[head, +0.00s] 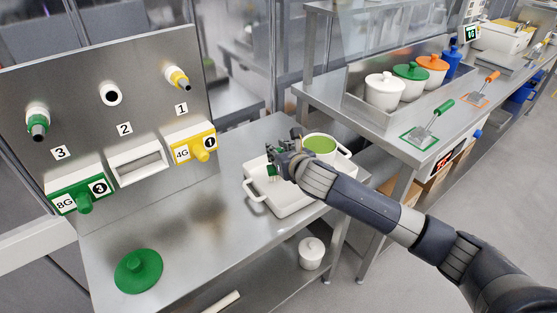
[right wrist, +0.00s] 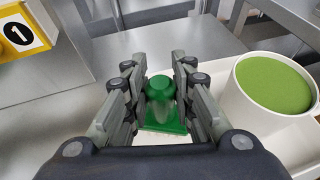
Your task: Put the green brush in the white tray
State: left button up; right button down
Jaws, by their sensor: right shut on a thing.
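The green brush (right wrist: 162,108) is between the fingers of my right gripper (right wrist: 160,75) in the right wrist view, which is shut on it. In the head view my right gripper (head: 276,154) is over the white tray (head: 296,206), and a small part of the brush (head: 271,170) shows below the fingers. The tray lies on the steel table and has a handle at its near left end. I cannot tell whether the brush touches the tray floor. My left gripper is not in view.
A white pot with green contents (head: 320,145) stands at the tray's right end, close beside my gripper. A panel with numbered dispensers (head: 124,129) rises at the left. A green lid (head: 138,271) lies at the table's near left. The table's middle is clear.

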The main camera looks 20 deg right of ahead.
jog(key=shift+f, duration=1.75)
jog(key=shift+f, duration=0.1)
jog(key=c, duration=1.4)
grip_release()
jog(key=shift+o, duration=0.2)
jog(key=v, duration=1.2)
jog(key=shift+s, duration=0.1)
